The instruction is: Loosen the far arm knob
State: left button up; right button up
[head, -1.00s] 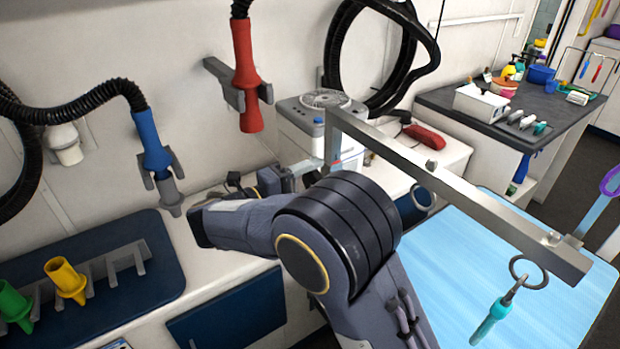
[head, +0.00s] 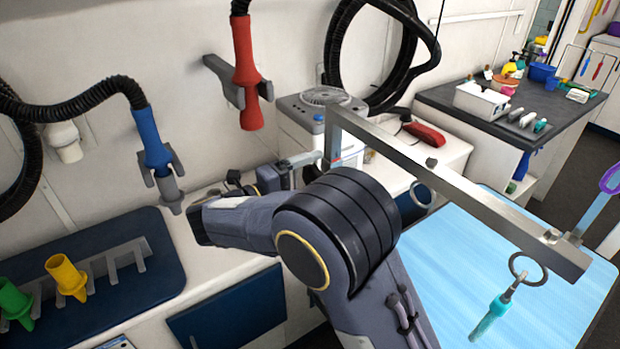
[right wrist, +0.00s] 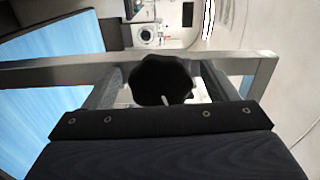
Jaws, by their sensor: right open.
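The metal grooming arm (head: 470,195) runs from its far post (head: 333,140) toward the near right, above the blue table top. In the right wrist view a dark, lobed knob (right wrist: 162,80) sits in front of the grey bar. My right gripper (right wrist: 162,88) is open, with one grey finger on each side of the knob. I cannot tell whether either finger touches it. In the head view my right gripper (head: 308,160) is beside the far post, where the knob cannot be made out. My left gripper is not in view.
A teal-handled tool (head: 492,316) hangs from a ring at the arm's near end. The blue table top (head: 440,255) lies below. A white fan-topped unit (head: 320,108) and red clipper-like item (head: 424,133) stand behind. Red (head: 246,75) and blue (head: 150,140) dryer nozzles hang on the wall.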

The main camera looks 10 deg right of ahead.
jog(key=b+v, duration=0.1)
jog(key=v, duration=0.6)
jog(key=shift+s+a, duration=0.15)
jog(key=shift+a, duration=0.2)
